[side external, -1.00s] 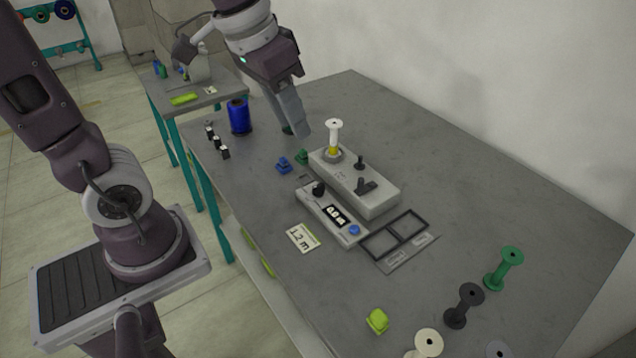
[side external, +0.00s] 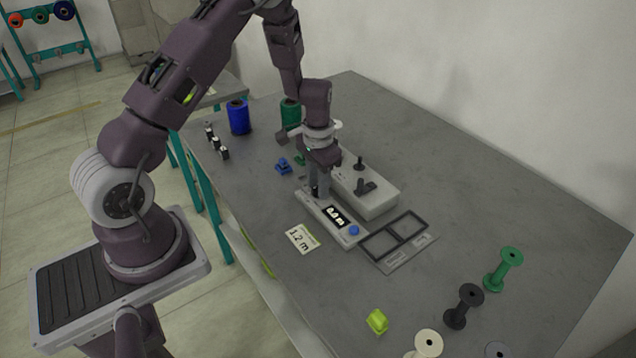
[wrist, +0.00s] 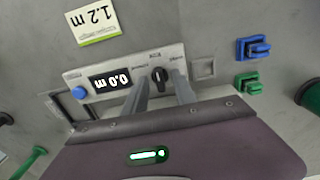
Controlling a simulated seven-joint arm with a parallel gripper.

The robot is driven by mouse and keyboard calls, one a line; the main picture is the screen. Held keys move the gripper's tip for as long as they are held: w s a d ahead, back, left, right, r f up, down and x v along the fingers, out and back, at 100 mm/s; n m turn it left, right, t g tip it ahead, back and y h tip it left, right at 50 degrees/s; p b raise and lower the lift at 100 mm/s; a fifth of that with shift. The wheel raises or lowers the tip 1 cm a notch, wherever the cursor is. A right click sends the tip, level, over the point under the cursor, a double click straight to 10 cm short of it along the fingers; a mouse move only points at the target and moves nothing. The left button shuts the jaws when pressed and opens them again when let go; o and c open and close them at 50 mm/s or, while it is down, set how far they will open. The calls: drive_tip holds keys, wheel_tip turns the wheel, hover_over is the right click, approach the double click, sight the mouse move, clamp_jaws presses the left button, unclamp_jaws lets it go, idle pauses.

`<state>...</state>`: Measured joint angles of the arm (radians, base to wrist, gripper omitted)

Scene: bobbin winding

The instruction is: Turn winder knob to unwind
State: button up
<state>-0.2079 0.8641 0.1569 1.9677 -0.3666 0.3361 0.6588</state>
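The control panel (side external: 333,219) lies on the table beside the grey winder box (side external: 376,197). Its display (wrist: 108,81) reads 0.0 m, and a blue button (wrist: 80,92) is at one end. The black knob (wrist: 159,76) shows in the wrist view between the two fingers of my gripper (wrist: 160,82). The fingers are open, with a gap visible on each side of the knob. In the side view my gripper (side external: 318,188) points down at the panel's far end and hides the knob.
A card reading 1.2 m (side external: 301,238) lies beside the panel. Blue (side external: 239,117) and green (side external: 290,114) thread spools stand behind. A blue clip (side external: 284,165) lies near the winder. Empty bobbins, including a green one (side external: 503,268), stand at the front right.

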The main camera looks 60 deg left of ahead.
clamp_jaws()
drive_tip(key=shift+n, duration=0.3)
drive_tip(key=n, duration=0.3)
drive_tip(key=shift+n, duration=2.6)
unclamp_jaws()
